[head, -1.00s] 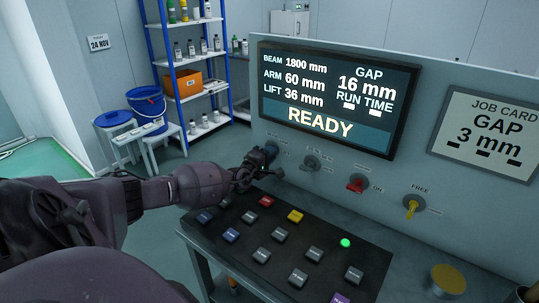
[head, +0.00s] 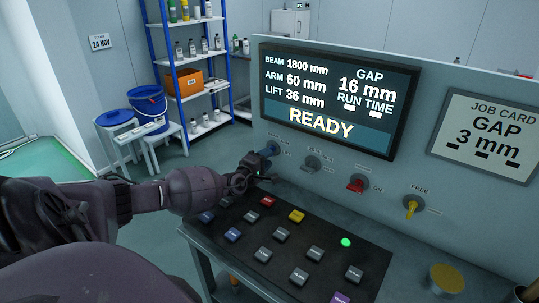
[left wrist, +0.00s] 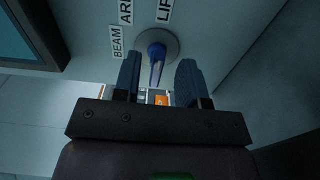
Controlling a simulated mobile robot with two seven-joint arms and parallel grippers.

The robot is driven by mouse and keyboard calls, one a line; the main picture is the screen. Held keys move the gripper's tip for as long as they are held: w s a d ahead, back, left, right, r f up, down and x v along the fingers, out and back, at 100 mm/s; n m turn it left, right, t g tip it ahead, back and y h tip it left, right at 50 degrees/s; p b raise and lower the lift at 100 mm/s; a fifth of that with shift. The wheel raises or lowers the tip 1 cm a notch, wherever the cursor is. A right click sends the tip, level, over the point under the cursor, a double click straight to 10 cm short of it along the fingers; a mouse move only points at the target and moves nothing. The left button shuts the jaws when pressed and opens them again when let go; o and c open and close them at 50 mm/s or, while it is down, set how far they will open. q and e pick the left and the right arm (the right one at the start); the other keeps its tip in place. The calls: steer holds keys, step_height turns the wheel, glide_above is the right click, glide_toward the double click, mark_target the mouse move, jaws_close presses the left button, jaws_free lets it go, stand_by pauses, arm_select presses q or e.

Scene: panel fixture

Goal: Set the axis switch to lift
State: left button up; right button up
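The axis switch is a blue knob (head: 270,149) on the upright panel, below the left end of the screen. In the left wrist view the blue knob (left wrist: 156,60) sits on a round grey plate, with BEAM, ARM and LIFT labels around it. I cannot tell for sure which label it points to. My left gripper (head: 257,171) is just in front of and below the knob in the head view. In the left wrist view its two fingers (left wrist: 158,82) are apart, with the knob showing beyond the gap and nothing held. My right gripper is not in view.
The screen (head: 325,99) reads READY, GAP 16 mm, LIFT 36 mm. A grey switch (head: 312,163), a red switch (head: 356,183) and a yellow switch (head: 411,206) are to the right. A dark key console (head: 262,228) lies below. The job card (head: 485,135) reads GAP 3 mm.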

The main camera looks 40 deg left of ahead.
arm_select(q)
steer(key=s, duration=0.4)
steer(key=s+p, duration=0.1)
steer(key=s, duration=0.1)
steer(key=shift+s+d, duration=0.25)
steer(key=shift+d, duration=0.05)
steer(key=shift+s+d, duration=0.15)
steer(key=shift+s, duration=0.5)
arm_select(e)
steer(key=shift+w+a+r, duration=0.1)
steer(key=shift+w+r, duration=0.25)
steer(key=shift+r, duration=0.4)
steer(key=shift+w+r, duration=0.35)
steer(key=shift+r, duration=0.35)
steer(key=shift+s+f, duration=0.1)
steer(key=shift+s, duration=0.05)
